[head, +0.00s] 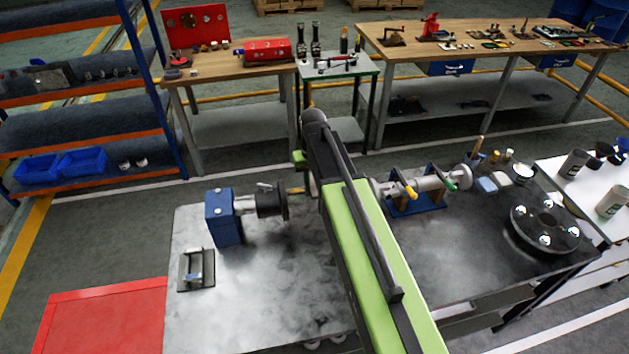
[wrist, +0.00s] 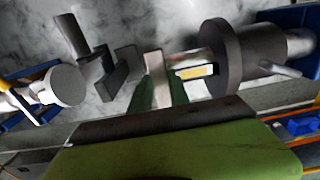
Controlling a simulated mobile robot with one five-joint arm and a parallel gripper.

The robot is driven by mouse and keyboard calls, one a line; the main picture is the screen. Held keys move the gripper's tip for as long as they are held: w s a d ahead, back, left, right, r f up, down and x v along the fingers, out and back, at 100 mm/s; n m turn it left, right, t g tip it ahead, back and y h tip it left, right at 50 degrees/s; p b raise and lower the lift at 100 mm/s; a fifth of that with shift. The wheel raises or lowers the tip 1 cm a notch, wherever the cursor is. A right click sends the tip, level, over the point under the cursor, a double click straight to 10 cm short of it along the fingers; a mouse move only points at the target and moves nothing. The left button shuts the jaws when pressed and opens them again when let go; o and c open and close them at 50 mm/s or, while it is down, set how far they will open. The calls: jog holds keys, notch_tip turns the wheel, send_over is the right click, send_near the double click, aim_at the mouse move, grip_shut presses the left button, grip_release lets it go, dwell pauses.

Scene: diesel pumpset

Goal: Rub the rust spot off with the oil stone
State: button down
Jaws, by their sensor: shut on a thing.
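My gripper (wrist: 138,80) is shut on a pale block, which I take for the oil stone (wrist: 156,78), in the middle of the wrist view. The stone is close to the shaft end. An orange-yellow patch, likely the rust spot (wrist: 197,71), shows on the shaft beside a dark round coupling (wrist: 228,58). In the head view the coupling (head: 270,200) sits on the blue-mounted unit, with an orange shaft end (head: 296,190) pointing to my arm. I cannot tell whether stone and spot touch.
The pump shaft on its blue stand (head: 415,200) lies just right of my arm. A dark flywheel (head: 545,225) is farther right. A small metal block tool (head: 196,270) is at left on the steel plate (head: 270,290), whose front is mostly bare. Workbenches stand behind.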

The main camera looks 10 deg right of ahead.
jog(key=shift+w, duration=0.65)
jog(key=shift+s+r, duration=0.15)
jog(key=shift+s, duration=1.05)
jog(key=shift+w, duration=1.3)
jog(key=shift+s, duration=0.15)
jog(key=shift+s+f, duration=0.25)
jog(key=shift+s, duration=1)
jog(key=shift+w, duration=0.15)
jog(key=shift+w+r, duration=0.1)
jog(key=shift+w, duration=1.05)
